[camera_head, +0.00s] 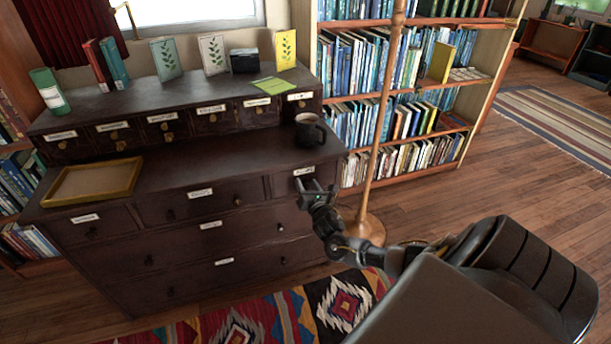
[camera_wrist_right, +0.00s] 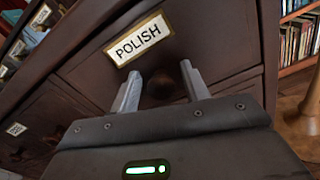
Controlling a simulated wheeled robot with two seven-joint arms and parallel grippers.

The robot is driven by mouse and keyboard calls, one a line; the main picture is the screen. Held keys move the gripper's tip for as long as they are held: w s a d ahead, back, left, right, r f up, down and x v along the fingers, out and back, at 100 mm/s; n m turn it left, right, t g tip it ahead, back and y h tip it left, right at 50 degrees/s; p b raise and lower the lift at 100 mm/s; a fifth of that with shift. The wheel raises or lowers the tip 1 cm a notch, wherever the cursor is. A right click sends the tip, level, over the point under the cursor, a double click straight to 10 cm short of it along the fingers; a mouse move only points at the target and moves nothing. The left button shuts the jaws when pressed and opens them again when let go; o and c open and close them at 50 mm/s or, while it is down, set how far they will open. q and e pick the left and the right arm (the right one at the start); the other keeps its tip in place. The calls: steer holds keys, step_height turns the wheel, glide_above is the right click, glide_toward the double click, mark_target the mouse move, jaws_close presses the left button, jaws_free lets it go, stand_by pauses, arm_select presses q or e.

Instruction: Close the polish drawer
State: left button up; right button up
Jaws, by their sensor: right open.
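The polish drawer (camera_head: 283,183) is at the right end of the upper row of large drawers in the dark wooden chest. Its white label reads POLISH in the right wrist view, where the drawer front (camera_wrist_right: 215,45) fills the middle. I cannot tell clearly how far it stands out. My right gripper (camera_head: 317,187) is at this drawer's front, with its fingers apart and pointing at it. In the wrist view the right gripper's fingers (camera_wrist_right: 160,76) stand either side of a dark round knob (camera_wrist_right: 162,86), partly hidden by the gripper body. My left gripper is not in view.
A dark mug (camera_head: 309,131) stands on the chest top above the drawer. A yellow-rimmed tray (camera_head: 132,181) lies at the left. A lamp pole (camera_head: 384,110) rises just right of the chest, near my right arm. A patterned rug (camera_head: 262,318) lies in front.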

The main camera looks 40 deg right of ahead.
steer(key=shift+s+d, duration=0.15)
steer(key=shift+s, duration=0.15)
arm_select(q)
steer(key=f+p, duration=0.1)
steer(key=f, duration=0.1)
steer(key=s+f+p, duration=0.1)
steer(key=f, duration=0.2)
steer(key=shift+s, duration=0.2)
arm_select(e)
steer(key=v, duration=1)
steer(key=shift+a, duration=0.45)
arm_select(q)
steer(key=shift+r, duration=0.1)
